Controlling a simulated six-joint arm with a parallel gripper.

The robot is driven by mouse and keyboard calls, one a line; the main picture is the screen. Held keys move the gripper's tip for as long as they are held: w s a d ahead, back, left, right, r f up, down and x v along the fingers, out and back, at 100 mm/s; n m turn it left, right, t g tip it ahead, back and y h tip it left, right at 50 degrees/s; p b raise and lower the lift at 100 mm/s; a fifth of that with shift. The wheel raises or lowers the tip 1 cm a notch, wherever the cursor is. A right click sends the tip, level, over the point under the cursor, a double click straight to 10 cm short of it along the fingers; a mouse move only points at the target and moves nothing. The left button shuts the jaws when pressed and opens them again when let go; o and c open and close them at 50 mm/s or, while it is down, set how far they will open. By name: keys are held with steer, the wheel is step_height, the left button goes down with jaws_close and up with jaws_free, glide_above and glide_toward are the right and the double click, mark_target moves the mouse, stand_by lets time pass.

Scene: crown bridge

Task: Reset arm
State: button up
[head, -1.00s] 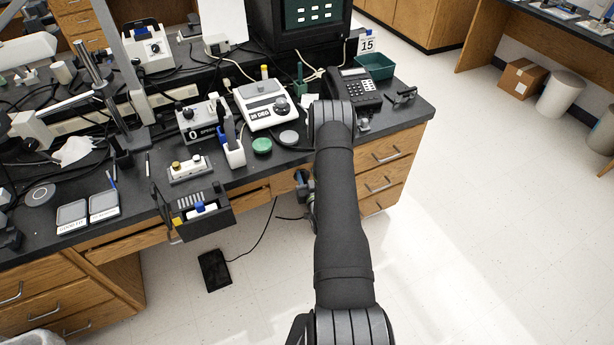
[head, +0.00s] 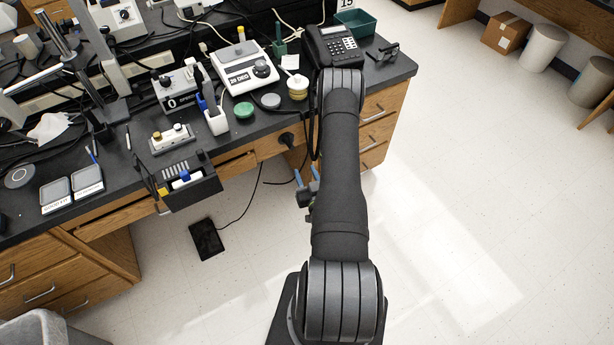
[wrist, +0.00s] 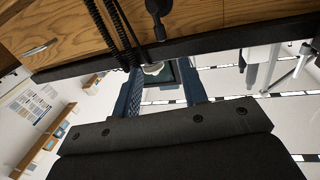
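My gripper (head: 308,188) hangs beside my forearm, in front of the bench's drawer fronts and below the bench top. Its two blue fingers also show in the wrist view (wrist: 160,80), spread apart with a gap between them. I see nothing held between them. My arm partly hides the gripper's body in the head view.
The black bench top (head: 330,115) is close by. It carries a telephone (head: 332,45), a white balance (head: 245,68), a green lid (head: 244,110) and a black organiser (head: 190,190) at its front edge. Black cords hang near the gripper. Floor (head: 450,220) to the right is clear.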

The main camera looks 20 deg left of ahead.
mark_target(292, 141)
steer(key=shift+s+d, duration=0.25)
steer(key=shift+s, duration=0.1)
steer(key=shift+w+a, duration=0.1)
stand_by(0.3)
steer(key=x, duration=1.7)
steer(key=shift+w+a, duration=0.1)
steer(key=v, duration=1.8)
steer(key=x, duration=1.8)
steer(key=shift+w, duration=0.15)
steer(key=shift+w+d+f+m+g, duration=0.1)
steer(key=shift+d+m+g, duration=0.1)
steer(key=shift+m, duration=0.45)
steer(key=shift+w+d+f+m+g, duration=0.1)
steer(key=shift+d+m, duration=0.1)
steer(key=shift+m, duration=0.45)
